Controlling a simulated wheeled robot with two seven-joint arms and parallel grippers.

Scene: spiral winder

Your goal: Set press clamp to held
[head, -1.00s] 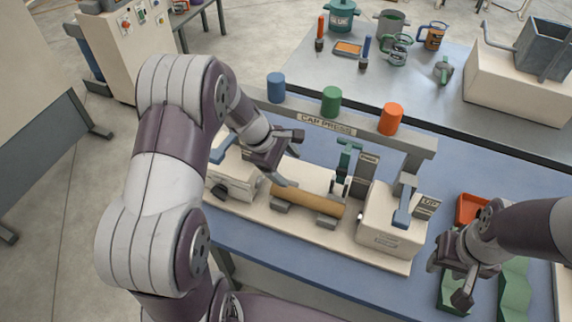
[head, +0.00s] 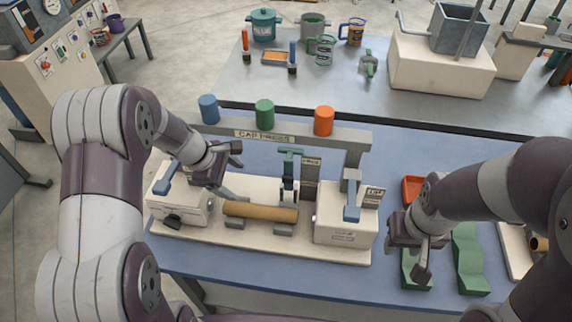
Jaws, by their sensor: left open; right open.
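The cap press (head: 262,135) is a beam marked "CAP PRESS" across the back of a cream machine base (head: 300,252). A green clamp-like part (head: 290,165) stands upright at the middle, above a white roller. I cannot tell for sure which part is the press clamp. A brown tube (head: 260,212) lies level on grey rests. Blue levers stand on the left block (head: 166,175) and right block (head: 352,204). My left gripper (head: 236,172) is open and empty, above and behind the tube's left end. My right gripper (head: 422,262) is open over a green tray (head: 416,284).
Blue, green and orange caps (head: 324,121) stand on the beam. A green wavy rack (head: 468,262) and a red tray (head: 412,186) lie at the right. The grey back table (head: 330,95) holds pots, mugs and tools. Blue bench top (head: 230,262) is free in front of the base.

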